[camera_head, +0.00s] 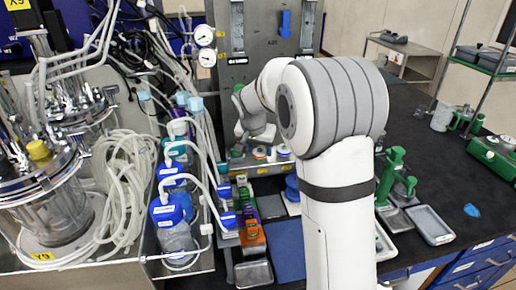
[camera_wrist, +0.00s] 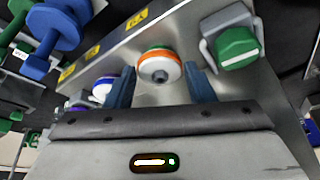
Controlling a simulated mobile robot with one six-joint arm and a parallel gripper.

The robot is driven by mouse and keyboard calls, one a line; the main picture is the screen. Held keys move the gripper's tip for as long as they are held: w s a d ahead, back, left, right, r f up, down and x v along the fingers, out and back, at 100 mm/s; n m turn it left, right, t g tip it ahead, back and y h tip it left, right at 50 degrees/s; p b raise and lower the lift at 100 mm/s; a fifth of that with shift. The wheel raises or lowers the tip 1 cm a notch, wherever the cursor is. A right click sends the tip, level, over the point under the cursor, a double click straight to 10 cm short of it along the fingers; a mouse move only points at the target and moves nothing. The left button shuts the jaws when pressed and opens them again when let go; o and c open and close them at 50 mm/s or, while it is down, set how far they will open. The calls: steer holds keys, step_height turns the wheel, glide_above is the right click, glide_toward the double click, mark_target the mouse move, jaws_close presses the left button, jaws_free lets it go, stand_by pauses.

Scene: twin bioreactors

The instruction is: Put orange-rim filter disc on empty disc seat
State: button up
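The orange-rim filter disc (camera_wrist: 160,58) shows in the wrist view on a metal ledge (camera_wrist: 205,22), with a white and orange rim, green on its far side and a dark central knob. My gripper (camera_wrist: 160,72) has its two dark blue fingers on either side of the disc, with narrow gaps visible. The fingers look open. In the head view an orange-marked disc (camera_head: 260,153) is on the shelf below my arm, and my gripper is mostly hidden by the arm. I cannot make out an empty disc seat.
A white disc with a blue-purple rim (camera_wrist: 102,90) is left of the gripper. Blue handled parts (camera_wrist: 55,38) are at upper left. In the head view, bottles with tubing (camera_head: 172,212) stand left and green tools (camera_head: 392,170) right.

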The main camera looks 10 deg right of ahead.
steer(key=o, duration=0.3)
steer(key=shift+o, duration=0.2)
steer(key=shift+r, duration=0.25)
steer(key=v, duration=1.2)
steer(key=s+d+f+n+y, duration=0.1)
steer(key=s+f+n, duration=0.2)
steer(key=s, duration=1.2)
steer(key=s+d+f+n+g+y, duration=0.1)
steer(key=s+f+n, duration=0.2)
steer(key=s, duration=1.1)
step_height(320, 180, down, 4)
steer(key=shift+s+d+r, duration=0.15)
steer(key=shift+s+d, duration=0.1)
steer(key=shift+s, duration=0.1)
steer(key=shift+c, duration=0.3)
